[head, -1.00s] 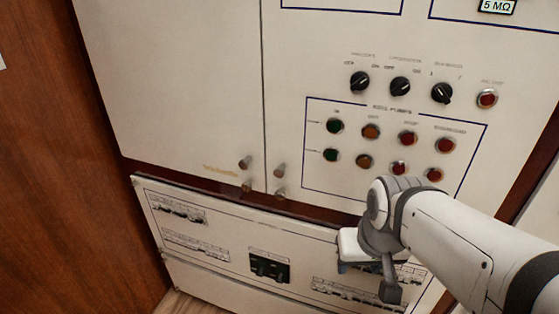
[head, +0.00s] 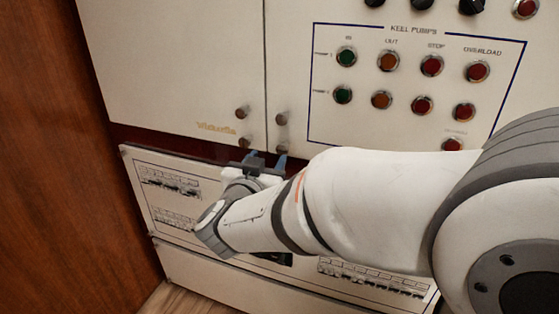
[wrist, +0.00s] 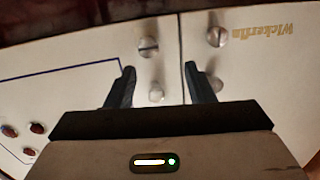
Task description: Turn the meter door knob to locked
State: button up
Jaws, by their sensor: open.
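Small metal knobs sit on either side of the seam between two cream doors. In the wrist view, a slotted knob (wrist: 148,47) on the keel pumps door lies just beyond my open gripper (wrist: 160,69), left of the middle of the gap. A smaller knob (wrist: 156,93) shows between the fingers. The wrist view is upside down. In the head view, the lower right knob (head: 281,147) is just above my gripper (head: 266,161). I cannot tell which knob is the meter door knob. No contact shows.
On the Wickerlin door are another slotted knob (wrist: 217,36) and a smaller knob (wrist: 215,84), beyond the finger on that side. Keel pump buttons (head: 431,65) stand to the right. A dark red rail (head: 170,141) runs below the doors, above a lower panel (head: 140,180).

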aim_at(281, 150)
jog(key=w+d, duration=0.1)
jog(key=w, duration=0.1)
jog(key=w+d+h+b, duration=0.1)
jog(key=w, duration=0.1)
jog(key=w+d+f+h, duration=0.1)
jog(key=w, duration=0.1)
jog(key=shift+m+b, duration=0.35)
jog(key=shift+m, duration=0.05)
